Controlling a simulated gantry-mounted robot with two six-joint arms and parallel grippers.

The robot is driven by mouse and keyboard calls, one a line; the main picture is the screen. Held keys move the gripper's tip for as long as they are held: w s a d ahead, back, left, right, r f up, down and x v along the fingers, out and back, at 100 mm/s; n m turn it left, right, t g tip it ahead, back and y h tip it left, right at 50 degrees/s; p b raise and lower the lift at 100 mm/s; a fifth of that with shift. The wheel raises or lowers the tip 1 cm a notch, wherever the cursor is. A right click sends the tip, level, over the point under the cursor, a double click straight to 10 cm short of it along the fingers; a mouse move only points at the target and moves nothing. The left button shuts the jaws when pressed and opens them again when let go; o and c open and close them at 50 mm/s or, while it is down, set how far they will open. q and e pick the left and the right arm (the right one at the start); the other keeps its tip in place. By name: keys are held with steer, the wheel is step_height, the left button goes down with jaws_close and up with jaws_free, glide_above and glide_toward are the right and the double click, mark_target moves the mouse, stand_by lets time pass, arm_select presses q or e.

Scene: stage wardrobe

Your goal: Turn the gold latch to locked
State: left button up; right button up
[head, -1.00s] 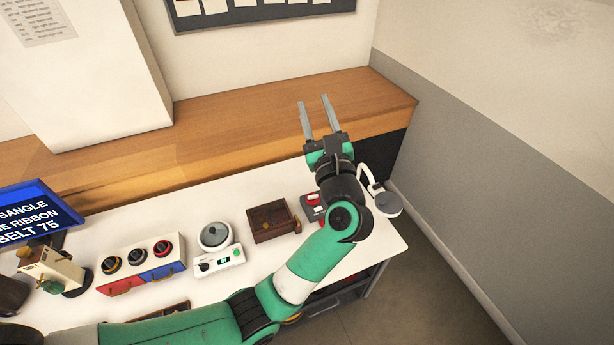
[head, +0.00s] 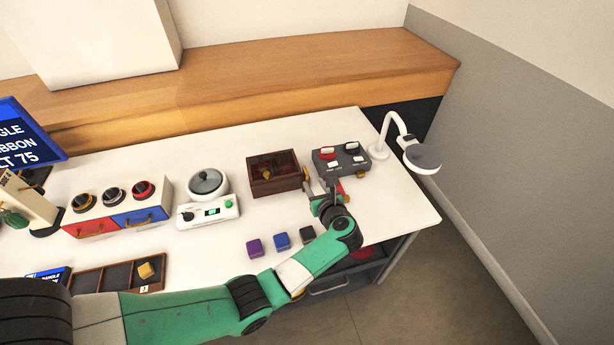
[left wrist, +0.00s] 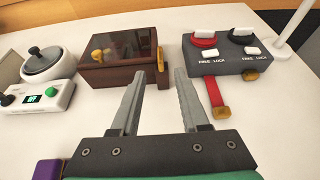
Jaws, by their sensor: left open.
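A dark brown wooden box (head: 273,173) with a see-through dark lid stands on the white table. A gold latch (left wrist: 160,59) sits upright on the box's right side in the left wrist view. A second gold piece, a rounded knob (left wrist: 98,54), shows at its left in that view. My left gripper (head: 321,190) is open and empty, in front of the gap between the box and a grey switch unit (head: 341,160). In the left wrist view its fingertips (left wrist: 158,82) point toward the latch, apart from it. My right gripper is not in view.
A white lamp (head: 422,156) stands at right. Table between is clear.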

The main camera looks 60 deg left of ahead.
mark_target(306, 172)
arm_select(q)
steer(key=b+x, duration=0.3)
steer(key=x, duration=0.5)
steer(key=shift+a+f+b, duration=0.25)
steer(key=shift+a+b, duration=0.05)
steer(key=shift+a, duration=0.05)
steer(key=shift+w+a, duration=0.15)
steer(key=shift+a, duration=0.25)
jaws_close()
